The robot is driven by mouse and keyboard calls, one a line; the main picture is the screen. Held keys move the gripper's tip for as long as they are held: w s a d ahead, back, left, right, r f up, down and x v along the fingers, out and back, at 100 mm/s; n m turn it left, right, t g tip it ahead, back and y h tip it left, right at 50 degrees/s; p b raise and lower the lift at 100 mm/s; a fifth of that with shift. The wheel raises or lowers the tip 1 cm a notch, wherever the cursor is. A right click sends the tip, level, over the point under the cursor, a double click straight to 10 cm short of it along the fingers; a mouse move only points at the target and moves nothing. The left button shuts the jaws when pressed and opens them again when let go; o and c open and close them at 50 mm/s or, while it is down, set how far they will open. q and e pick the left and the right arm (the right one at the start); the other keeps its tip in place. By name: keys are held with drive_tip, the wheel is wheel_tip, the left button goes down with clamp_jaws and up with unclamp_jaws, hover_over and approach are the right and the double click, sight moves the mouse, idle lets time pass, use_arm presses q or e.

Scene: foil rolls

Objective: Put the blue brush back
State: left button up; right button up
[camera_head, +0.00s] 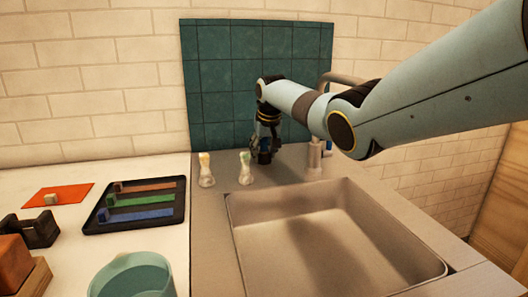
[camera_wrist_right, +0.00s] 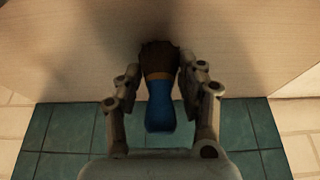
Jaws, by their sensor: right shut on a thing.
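The blue brush (camera_wrist_right: 160,105) shows in the right wrist view, with a blue handle, an orange-brown band and dark brown bristles toward the top of the picture. My right gripper (camera_wrist_right: 160,76) is shut on it, with a finger on each side. In the head view, my right gripper (camera_head: 265,147) points down at the back of the counter, behind the sink. The brush is hard to make out there against the dark fingers. My left gripper is in neither view.
Two small pale stands, one with a yellow top (camera_head: 206,169) and one with a green top (camera_head: 245,168), stand left of my right gripper. The sink (camera_head: 236,215) is empty. A black tray (camera_head: 95,222) holds coloured bars. A teal bowl (camera_head: 105,280) stands in front.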

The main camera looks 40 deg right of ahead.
drive_tip(key=shift+f, duration=0.1)
drive_tip(key=o, duration=1.2)
drive_tip(key=shift+o, duration=0.6)
drive_tip(key=o, duration=0.4)
wheel_tip(320, 180, up, 9)
drive_tip(key=p, duration=0.8)
